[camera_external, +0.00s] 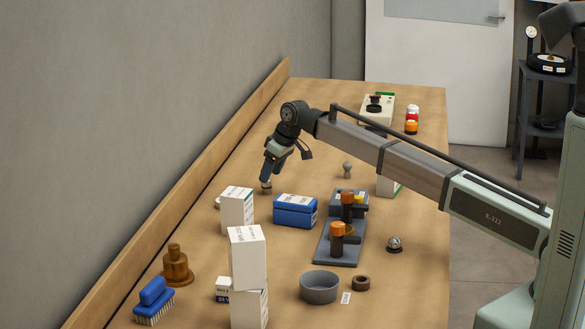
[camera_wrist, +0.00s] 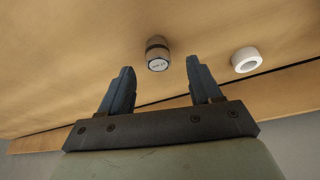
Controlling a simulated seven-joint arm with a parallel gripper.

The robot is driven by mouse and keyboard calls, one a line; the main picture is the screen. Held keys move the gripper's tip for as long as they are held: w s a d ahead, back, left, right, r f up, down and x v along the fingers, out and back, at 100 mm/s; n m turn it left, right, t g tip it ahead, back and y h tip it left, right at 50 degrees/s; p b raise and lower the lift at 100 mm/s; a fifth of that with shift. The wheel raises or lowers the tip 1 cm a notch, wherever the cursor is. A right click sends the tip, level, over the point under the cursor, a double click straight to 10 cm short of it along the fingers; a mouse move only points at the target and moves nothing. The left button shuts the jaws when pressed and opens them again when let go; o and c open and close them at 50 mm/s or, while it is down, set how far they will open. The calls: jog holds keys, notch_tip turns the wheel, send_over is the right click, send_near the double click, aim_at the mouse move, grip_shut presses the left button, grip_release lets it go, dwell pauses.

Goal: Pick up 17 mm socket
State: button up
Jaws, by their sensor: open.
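A small dark and silver cylinder with a pale printed end, which looks like the 17 mm socket (camera_wrist: 157,54), is on the wooden table in the wrist view. Its lettering is too small to read. My gripper (camera_wrist: 159,66) is open and empty, with the socket just beyond and between the two blue fingertips. I cannot tell the exact gap. In the external view the socket (camera_external: 266,188) sits near the back board, directly below my gripper (camera_external: 267,178).
A white ring (camera_wrist: 245,60) lies right of the fingers. A white box (camera_external: 237,211) and a blue box (camera_external: 295,211) stand close by. A grey fixture with orange-capped posts (camera_external: 338,240) is further right. Table beyond the socket is clear.

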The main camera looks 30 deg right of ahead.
aim_at(266, 187)
jog(key=shift+x, duration=2.4)
jog(key=shift+d, duration=0.1)
grip_shut()
